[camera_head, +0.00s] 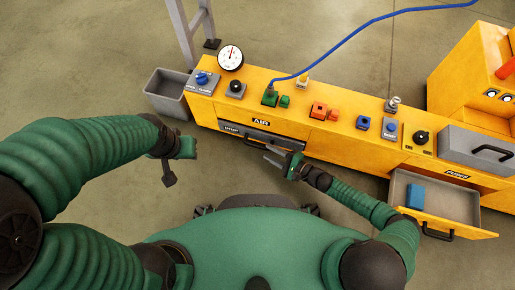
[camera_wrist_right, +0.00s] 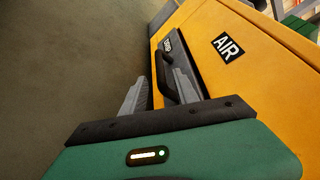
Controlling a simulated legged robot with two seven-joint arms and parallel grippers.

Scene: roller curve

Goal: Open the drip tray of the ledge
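The ledge (camera_head: 335,136) is a long yellow console. The drip tray (camera_head: 232,131) is a low, dark-fronted drawer left of centre, below the AIR label, with a small label and a black handle (camera_wrist_right: 162,78). It looks closed. My right gripper (camera_head: 271,155) is at the tray's front. In the right wrist view its two grey fingers (camera_wrist_right: 158,86) are apart, one on each side of the handle; I cannot tell whether they touch it. My left gripper (camera_head: 172,168) is empty, away from the ledge at the left; its finger opening is unclear.
An open drawer (camera_head: 443,220) labelled FUSES, with a blue block (camera_head: 414,195) inside, juts out at the right near my right arm. A grey bin (camera_head: 167,91) hangs at the ledge's left end. A blue hose (camera_head: 345,42) runs from the top. The left floor is clear.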

